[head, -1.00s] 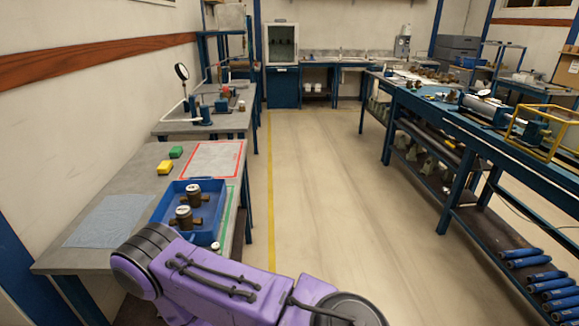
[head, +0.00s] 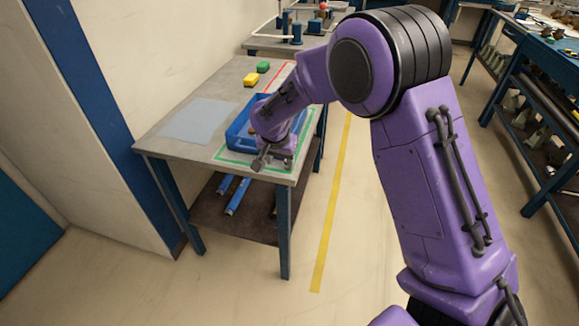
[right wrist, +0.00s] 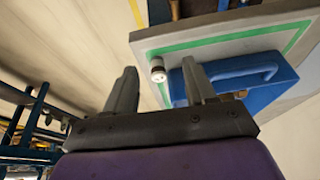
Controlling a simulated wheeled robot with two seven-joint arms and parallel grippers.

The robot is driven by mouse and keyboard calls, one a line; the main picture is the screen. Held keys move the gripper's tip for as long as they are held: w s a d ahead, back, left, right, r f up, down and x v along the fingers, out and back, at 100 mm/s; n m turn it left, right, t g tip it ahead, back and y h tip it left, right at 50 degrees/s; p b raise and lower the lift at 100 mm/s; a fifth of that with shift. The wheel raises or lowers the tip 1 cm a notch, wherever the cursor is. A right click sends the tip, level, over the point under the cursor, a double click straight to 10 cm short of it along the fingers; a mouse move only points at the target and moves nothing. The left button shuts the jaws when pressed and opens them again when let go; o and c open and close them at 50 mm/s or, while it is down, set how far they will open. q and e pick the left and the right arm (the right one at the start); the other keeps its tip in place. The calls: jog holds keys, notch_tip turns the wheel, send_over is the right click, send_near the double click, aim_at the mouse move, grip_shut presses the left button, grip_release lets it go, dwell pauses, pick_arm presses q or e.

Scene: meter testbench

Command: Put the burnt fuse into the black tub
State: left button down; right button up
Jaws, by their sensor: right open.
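A small white cylinder with a brownish band, which may be the burnt fuse (right wrist: 157,70), is on the grey bench by the green tape in the right wrist view. It appears between the fingertips of my right gripper (head: 262,160), beyond them; contact cannot be made out. The right gripper is open, low over the bench's near right corner, beside the blue tray. In the head view the fuse is hidden or too small to tell. I see no black tub. My left gripper is not in view.
The blue tray (right wrist: 245,85) stands close beside the right gripper, its handle side nearby. Blue tubes (head: 237,196) lie on the shelf below.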

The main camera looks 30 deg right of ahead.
notch_tip(320, 180, up, 4)
jog(key=d, duration=0.2)
jog(key=shift+m+h, duration=0.3)
jog(key=shift+h, duration=0.1)
jog(key=x, duration=0.3)
jog(key=p+x, duration=0.1)
jog(key=x, duration=0.5)
jog(key=shift+w+f+p, duration=0.3)
jog(key=shift+w+p, duration=0.05)
jog(key=shift+w, duration=0.1)
jog(key=shift+w+d+f, duration=0.1)
jog(key=shift+w+f, duration=0.05)
jog(key=shift+f, duration=0.15)
jog(key=shift+r, duration=0.1)
grip_shut()
jog(key=shift+r, duration=0.1)
